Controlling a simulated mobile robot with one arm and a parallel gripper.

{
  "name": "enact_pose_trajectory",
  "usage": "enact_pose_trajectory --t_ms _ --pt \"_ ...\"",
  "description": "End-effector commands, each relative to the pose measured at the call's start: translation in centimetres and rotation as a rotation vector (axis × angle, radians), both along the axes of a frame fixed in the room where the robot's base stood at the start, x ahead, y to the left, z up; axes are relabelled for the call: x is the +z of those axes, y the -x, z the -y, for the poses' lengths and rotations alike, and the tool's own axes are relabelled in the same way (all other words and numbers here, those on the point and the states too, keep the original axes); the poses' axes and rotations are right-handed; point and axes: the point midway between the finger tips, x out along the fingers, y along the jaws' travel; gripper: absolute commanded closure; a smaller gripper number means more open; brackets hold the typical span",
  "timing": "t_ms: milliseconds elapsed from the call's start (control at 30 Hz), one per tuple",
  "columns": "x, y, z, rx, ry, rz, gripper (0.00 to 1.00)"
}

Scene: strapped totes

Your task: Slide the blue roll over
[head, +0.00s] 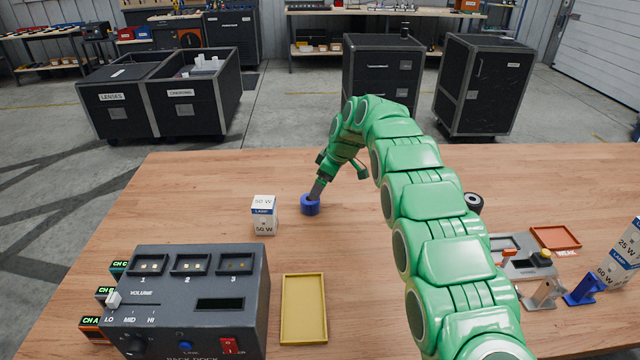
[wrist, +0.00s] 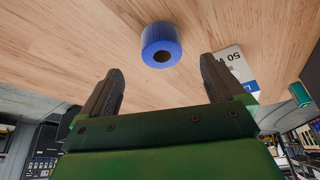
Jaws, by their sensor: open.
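The blue roll (head: 310,205) lies on the wooden table, left of my arm in the head view. It has a dark hole in its middle, seen in the wrist view (wrist: 161,47). My gripper (head: 316,196) is at the roll in the head view, and one finger overlaps it there. In the wrist view my gripper (wrist: 160,82) has its two dark fingers wide apart, with nothing between them. The roll appears beyond the fingertips and between their lines. I cannot tell whether a finger touches it.
A yellow tray (head: 304,309) and a grey control box (head: 190,300) are nearer. A black roll (head: 473,202), a red tray (head: 555,237) and a blue holder (head: 585,289) are at right. The table behind the roll is clear.

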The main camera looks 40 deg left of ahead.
Motion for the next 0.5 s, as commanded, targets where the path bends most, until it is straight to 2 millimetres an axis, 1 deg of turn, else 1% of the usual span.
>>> enact_pose_trajectory --t_ms 133,500 --pt "-0.37 0.36 -0.7 0.016 -0.006 0.001 0.04" --pt "-0.41 0.38 -0.75 0.017 -0.007 0.003 0.04"
